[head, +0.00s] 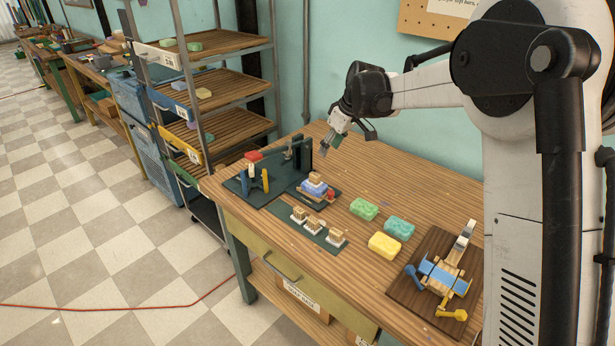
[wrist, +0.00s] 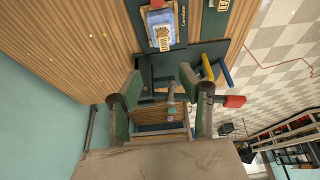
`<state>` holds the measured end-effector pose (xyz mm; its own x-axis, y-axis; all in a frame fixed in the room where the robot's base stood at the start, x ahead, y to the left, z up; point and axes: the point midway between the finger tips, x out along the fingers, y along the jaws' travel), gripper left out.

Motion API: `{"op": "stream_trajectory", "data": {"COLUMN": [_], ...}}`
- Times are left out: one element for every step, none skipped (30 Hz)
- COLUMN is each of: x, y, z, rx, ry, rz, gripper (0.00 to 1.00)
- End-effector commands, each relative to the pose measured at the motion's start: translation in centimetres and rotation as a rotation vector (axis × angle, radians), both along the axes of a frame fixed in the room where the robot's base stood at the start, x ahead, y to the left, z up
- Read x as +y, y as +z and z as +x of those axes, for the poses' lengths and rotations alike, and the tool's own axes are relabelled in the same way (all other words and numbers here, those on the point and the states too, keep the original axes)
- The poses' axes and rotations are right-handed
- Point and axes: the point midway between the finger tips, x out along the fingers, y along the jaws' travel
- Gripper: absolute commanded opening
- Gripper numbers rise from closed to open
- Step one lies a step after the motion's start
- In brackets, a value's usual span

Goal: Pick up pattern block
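I cannot tell for sure which piece is the pattern block. A small wooden block (head: 316,179) sits on a blue and white stack on a dark mat in the head view; it also shows at the top of the wrist view (wrist: 164,38). Several similar wooden blocks with white bases, one of them at the right end (head: 337,236), stand in a row on a green mat (head: 293,226). My gripper (head: 329,146) is above the back of the table, behind these pieces. In the wrist view its green-padded fingers (wrist: 160,98) are apart, with nothing held between them.
A dark press (head: 301,153) and a stand with yellow and blue posts (head: 258,181) are near the gripper. Green (head: 364,209), teal (head: 399,228) and yellow (head: 384,245) soaps lie to the right. A brown board (head: 408,290) holds a blue-strapped device. Table space behind the soaps is clear.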

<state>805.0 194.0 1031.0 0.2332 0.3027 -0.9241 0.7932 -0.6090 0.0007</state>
Motion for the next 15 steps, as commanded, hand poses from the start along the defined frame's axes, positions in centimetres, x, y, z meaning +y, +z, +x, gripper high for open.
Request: {"op": "stream_trajectory", "data": {"x": [0.1,0.2,0.4,0.5,0.6,0.8,1.0,1.1,1.4,1.5,1.7,1.9,2.1,2.2,2.4], "y": [-0.3,-0.5,-0.9,-1.2,-1.6,-2.3,-2.8,-3.3,-4.0,-4.5,-5.0,-5.7,-6.1,-6.5,-6.9], "z": [0.2,0.2,0.4,0.4,0.5,0.7,0.8,0.9,1.1,1.2,1.4,1.5,1.6,1.7,1.8], "rx": [0.000,0.001,0.001,0.001,0.001,0.001,0.001,0.001,0.001,0.001,0.001,0.001,0.001,0.001,0.001], "ry": [0.004,0.006,0.007,0.007,0.006,0.006,0.006,0.006,0.005,0.005,0.005,0.005,0.006,0.006,0.006], "rz": [0.000,0.000,-0.001,-0.001,0.000,0.000,0.001,0.001,0.001,0.001,0.001,0.001,0.001,0.001,0.001], "gripper": [0.38,0.38,0.38,0.38,0.38,0.38,0.38,0.38,0.38,0.38,0.38,0.38,0.38,0.38,0.38]}}
